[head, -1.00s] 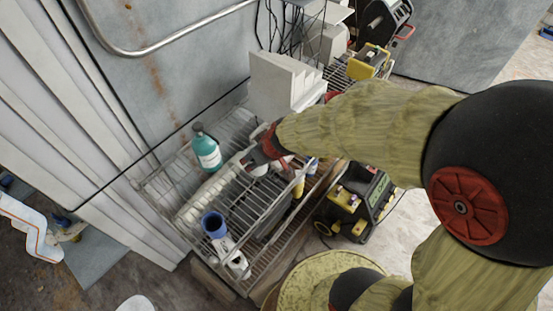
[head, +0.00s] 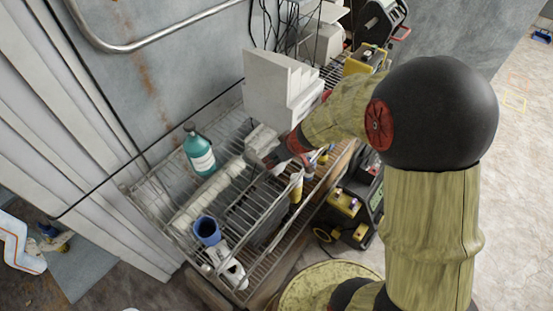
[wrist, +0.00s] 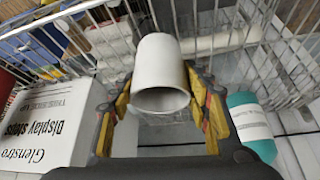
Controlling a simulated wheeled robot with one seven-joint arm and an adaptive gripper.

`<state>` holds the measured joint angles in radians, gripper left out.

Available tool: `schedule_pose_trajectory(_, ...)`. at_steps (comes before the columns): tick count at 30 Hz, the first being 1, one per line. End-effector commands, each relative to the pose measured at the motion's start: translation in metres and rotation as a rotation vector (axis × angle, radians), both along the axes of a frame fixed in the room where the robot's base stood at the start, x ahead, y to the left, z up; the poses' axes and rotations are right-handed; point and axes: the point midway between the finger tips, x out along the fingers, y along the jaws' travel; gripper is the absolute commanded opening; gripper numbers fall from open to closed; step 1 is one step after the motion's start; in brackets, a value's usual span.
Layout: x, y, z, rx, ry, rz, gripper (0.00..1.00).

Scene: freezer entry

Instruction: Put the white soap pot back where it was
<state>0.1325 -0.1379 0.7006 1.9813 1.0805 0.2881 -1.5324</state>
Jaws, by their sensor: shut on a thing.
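The white soap pot (wrist: 160,62) is a plain white cylinder between the yellow-and-dark fingers of my gripper (wrist: 163,105) in the wrist view. Its greyish round end faces the camera. My gripper is shut on it. In the head view my gripper (head: 276,157) is over the back part of the wire shelf (head: 160,208), beside the white stepped boxes (head: 270,88). The pot is hard to make out there beside the fingers. I cannot tell whether it touches the shelf.
A teal bottle (head: 199,152) stands on the shelf's left side; it also shows in the wrist view (wrist: 250,118). A blue cup (head: 207,231) and a white bottle (head: 231,268) are near the front. Wire rims edge the shelf. Yellow-black equipment (head: 348,207) stands to the right.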

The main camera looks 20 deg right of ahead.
Motion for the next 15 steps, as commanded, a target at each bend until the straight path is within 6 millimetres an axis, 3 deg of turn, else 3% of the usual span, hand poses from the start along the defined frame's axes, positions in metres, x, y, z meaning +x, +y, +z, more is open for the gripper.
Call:
schedule_pose_trajectory(14,0.0005,0.0002,-0.0078,0.000,-0.002,0.000,0.19)
schedule_pose_trajectory(15,0.0004,0.0003,-0.0080,-0.001,-0.001,0.000,0.48)
